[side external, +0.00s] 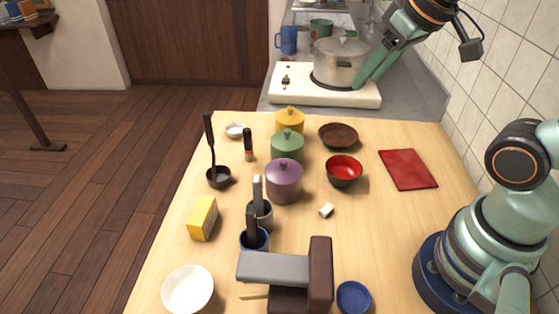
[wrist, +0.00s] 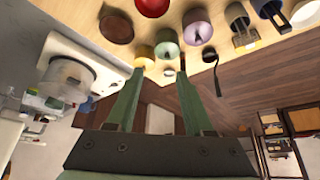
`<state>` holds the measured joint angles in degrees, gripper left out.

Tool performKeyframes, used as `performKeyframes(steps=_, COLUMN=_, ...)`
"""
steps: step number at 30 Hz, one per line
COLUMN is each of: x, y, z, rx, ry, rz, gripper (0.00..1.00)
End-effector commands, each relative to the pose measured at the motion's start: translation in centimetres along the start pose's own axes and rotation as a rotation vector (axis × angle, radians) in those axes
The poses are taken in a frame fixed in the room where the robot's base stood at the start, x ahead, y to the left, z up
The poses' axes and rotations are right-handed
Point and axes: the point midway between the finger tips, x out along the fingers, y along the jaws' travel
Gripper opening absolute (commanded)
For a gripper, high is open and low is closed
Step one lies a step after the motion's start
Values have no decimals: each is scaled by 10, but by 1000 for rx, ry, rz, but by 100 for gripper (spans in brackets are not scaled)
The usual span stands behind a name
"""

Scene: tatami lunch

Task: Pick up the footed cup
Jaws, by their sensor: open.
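I cannot tell for certain which vessel is the footed cup. A red bowl with a dark outside (side external: 344,171) stands right of the purple lidded jar (side external: 284,181). My gripper (side external: 362,80) is open and empty, high at the back near the steel pot (side external: 340,62). In the wrist view my gripper (wrist: 160,73) has its two green fingers apart with nothing between them.
Yellow (side external: 289,121) and green (side external: 287,145) lidded jars stand behind the purple one. A brown dish (side external: 338,135), red cloth (side external: 408,169), black ladle (side external: 218,177), yellow box (side external: 203,218) and white bowl (side external: 188,288) lie around.

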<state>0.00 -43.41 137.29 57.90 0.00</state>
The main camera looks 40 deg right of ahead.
Motion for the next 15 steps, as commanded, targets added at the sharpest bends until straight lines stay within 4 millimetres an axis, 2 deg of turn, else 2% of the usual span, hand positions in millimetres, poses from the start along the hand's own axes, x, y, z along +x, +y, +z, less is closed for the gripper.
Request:
performKeyframes(steps=2, x=-21, y=-1, z=-13, rx=-5, ry=6, rz=-1, gripper=52)
performKeyframes(steps=8, x=-14, y=-51, z=-30, rx=-502, ry=-23, rz=-82, gripper=52)
performKeyframes(steps=11, x=-13, y=-81, z=-38, rx=-775, ry=-22, rz=-127, gripper=52)
performKeyframes(steps=15, x=-12, y=-132, z=-45, rx=-1212, ry=-2, rz=-201, gripper=52)
